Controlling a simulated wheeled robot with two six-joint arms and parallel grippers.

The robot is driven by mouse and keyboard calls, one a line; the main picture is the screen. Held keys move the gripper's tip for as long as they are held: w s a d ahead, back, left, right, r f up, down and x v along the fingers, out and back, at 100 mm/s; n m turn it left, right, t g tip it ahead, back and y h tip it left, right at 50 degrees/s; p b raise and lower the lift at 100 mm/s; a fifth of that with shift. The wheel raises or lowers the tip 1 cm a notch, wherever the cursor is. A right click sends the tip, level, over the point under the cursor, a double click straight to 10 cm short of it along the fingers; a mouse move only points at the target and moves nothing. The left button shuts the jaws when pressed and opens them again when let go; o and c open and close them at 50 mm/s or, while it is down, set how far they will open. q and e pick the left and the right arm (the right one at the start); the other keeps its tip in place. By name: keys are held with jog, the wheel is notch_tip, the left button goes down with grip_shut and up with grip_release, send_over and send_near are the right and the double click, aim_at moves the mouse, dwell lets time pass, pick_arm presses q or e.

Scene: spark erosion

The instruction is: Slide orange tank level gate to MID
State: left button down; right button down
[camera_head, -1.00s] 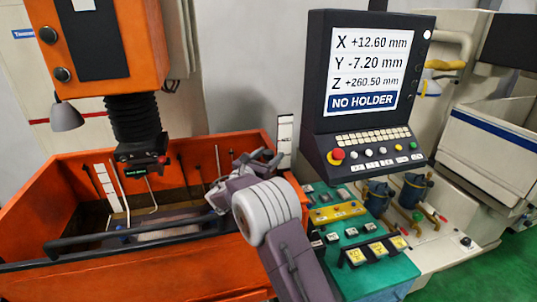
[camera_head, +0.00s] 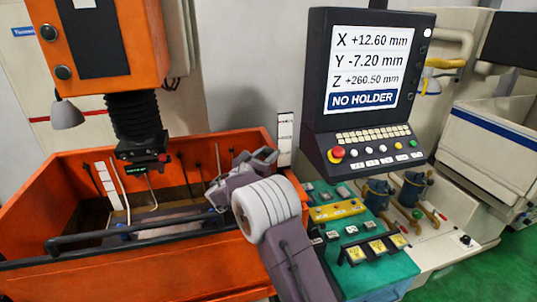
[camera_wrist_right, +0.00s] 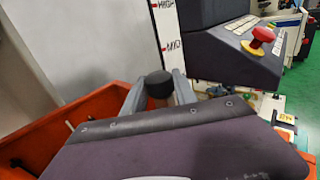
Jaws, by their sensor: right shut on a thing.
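A white level scale (camera_head: 284,135) stands upright at the right rear corner of the orange tank (camera_head: 245,262). In the right wrist view the scale (camera_wrist_right: 166,32) carries red marks labelled HIGH and, lower, MID. My right gripper (camera_head: 268,155) is at the tank's right rear side, in front of the scale's lower part. In the wrist view its two fingers (camera_wrist_right: 158,92) are shut on a dark round knob (camera_wrist_right: 157,80), which appears just below the MID mark. The rest of the gate is hidden behind the gripper. My left gripper is not in view.
The control console (camera_head: 365,100) with its screen and red stop button (camera_head: 336,154) stands close to the right of the scale. A green panel (camera_head: 385,270) with switches lies below it. The orange machine head (camera_head: 100,45) hangs over the tank at left.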

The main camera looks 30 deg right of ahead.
jog(key=shift+r, duration=0.1)
dwell(0.6)
notch_tip(320, 180, up, 6)
jog(key=shift+r+p, duration=0.1)
jog(key=shift+p, duration=0.85)
jog(key=c, duration=1)
grip_release()
jog(key=shift+o, duration=0.2)
jog(key=shift+d, duration=0.1)
